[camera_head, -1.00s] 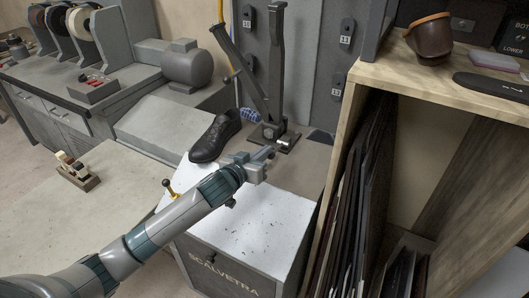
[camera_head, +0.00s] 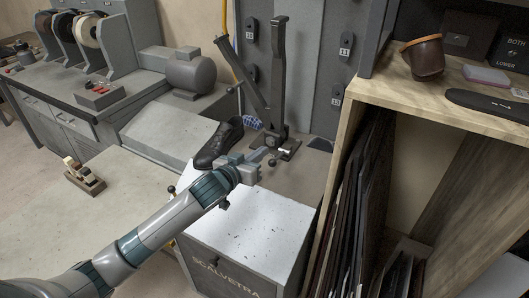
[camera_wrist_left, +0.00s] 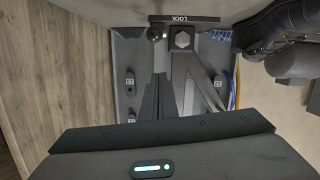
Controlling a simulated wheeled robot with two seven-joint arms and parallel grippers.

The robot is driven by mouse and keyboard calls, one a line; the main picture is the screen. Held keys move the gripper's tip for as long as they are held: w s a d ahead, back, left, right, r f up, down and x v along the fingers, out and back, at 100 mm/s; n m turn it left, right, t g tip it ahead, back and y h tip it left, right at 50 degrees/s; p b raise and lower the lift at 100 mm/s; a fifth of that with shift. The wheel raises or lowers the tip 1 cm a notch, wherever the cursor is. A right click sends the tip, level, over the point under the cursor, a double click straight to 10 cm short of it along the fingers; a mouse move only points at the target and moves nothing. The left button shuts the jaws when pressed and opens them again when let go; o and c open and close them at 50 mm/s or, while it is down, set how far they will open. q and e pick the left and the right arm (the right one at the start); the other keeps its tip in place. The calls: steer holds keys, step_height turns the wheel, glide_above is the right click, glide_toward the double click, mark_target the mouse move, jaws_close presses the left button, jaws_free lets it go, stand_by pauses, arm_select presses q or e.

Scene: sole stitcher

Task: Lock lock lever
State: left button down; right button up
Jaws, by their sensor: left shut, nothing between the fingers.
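The lock lever shows in the wrist view as a black ball knob (camera_wrist_left: 155,33) beside a dark plate marked LOCK (camera_wrist_left: 184,19). In the head view a small dark knob (camera_head: 272,162) shows just right of my left fingertips, at the foot of the dark stitcher post (camera_head: 278,80). My left gripper (camera_head: 262,156) is shut and empty, low over the bench by the stitcher base. Contact cannot be judged from the head view. My right gripper is out of view.
A black shoe (camera_head: 218,142) lies just left of the stitcher, close behind my left gripper. A white-topped SCALVETRA cabinet (camera_head: 262,222) lies below my arm. A wooden shelf (camera_head: 352,112) with dark sheets stands at the right. A short knobbed lever (camera_head: 172,189) is beside my forearm.

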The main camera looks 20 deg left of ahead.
arm_select(q)
steer(key=v, duration=0.7)
steer(key=shift+r+b, duration=0.2)
steer(key=shift+b, duration=0.1)
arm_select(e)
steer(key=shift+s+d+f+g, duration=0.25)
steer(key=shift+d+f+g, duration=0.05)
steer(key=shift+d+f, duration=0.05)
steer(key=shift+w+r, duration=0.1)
arm_select(q)
steer(key=s+d+f+g+y, duration=0.25)
steer(key=s+f+g, duration=0.35)
steer(key=s+f, duration=1.2)
steer(key=s+d+f+m+g, duration=0.1)
steer(key=s+f+g, duration=0.2)
steer(key=s, duration=0.7)
steer(key=s+d+f+m+g, duration=0.1)
steer(key=s+d+f+g, duration=0.15)
steer(key=s, duration=0.75)
step_height(320, 180, down, 35)
steer(key=w+d+t, duration=0.1)
steer(key=d, duration=0.2)
steer(key=shift+w+h, duration=0.3)
steer(key=shift+h, duration=0.15)
